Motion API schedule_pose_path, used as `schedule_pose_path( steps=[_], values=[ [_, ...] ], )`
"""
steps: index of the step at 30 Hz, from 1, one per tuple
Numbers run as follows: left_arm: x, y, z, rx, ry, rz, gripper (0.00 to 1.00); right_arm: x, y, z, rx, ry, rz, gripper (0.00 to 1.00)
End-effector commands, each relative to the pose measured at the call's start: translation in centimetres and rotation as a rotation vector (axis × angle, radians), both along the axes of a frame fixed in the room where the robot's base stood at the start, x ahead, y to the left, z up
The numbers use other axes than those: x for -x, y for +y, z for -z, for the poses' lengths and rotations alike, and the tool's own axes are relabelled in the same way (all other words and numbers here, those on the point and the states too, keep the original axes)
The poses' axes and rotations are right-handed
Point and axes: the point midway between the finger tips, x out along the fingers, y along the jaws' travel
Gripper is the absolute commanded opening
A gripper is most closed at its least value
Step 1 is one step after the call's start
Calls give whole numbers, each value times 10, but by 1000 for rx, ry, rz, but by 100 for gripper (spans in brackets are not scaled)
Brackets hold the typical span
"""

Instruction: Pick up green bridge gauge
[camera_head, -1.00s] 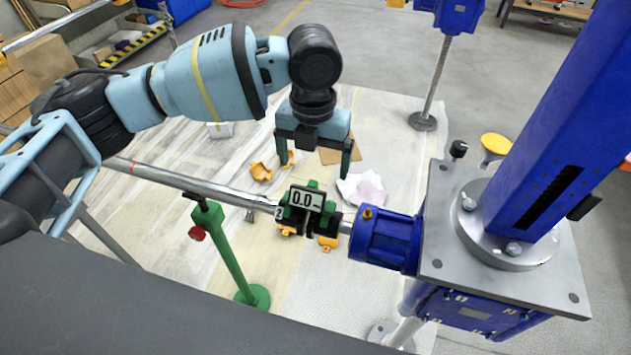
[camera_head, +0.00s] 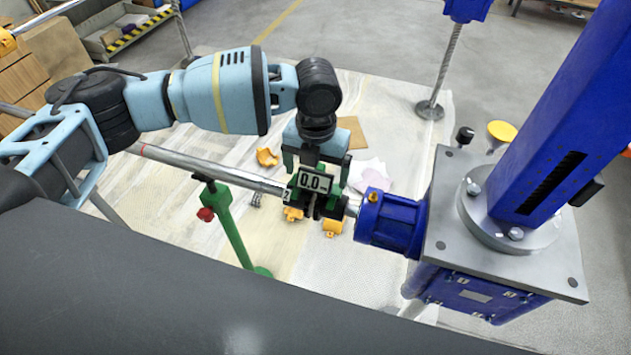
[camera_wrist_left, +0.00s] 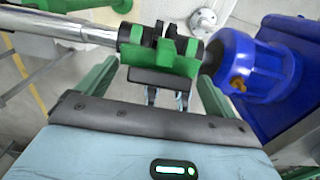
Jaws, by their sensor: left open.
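The green bridge gauge (camera_head: 313,182), with a "0.0" display, sits across the shaft joint beside the blue motor-like housing. In the left wrist view, the gauge's green body (camera_wrist_left: 160,64) spans the gap between the shaft ends. My left gripper (camera_head: 318,170) is open directly over the gauge. Its two green fingers come down on either side of it. In the wrist view, the fingers (camera_wrist_left: 155,88) stand apart, with the gauge ahead between them. I cannot tell whether either finger touches it. My right gripper is not in view.
A steel shaft (camera_head: 215,171) runs left from the gauge over a green stand (camera_head: 233,235). The blue housing (camera_head: 388,222) and blue screw jack stand close on the right. Orange parts (camera_head: 333,228) lie below. A dark surface fills the lower left.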

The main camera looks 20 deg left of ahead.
Motion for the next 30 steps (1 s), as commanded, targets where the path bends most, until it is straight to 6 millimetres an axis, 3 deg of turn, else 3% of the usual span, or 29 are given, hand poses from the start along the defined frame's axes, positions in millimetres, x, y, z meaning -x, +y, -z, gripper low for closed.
schedule_pose_path(
  steps=[9, 24, 30],
  values=[
    [0, 0, 6, -1, 1, 0, 91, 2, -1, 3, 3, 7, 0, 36],
    [0, 0, 4, 1, -1, 0, 29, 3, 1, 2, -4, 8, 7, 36],
    [0, 0, 4, 1, -1, 0, 28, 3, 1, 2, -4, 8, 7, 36]
  ],
)
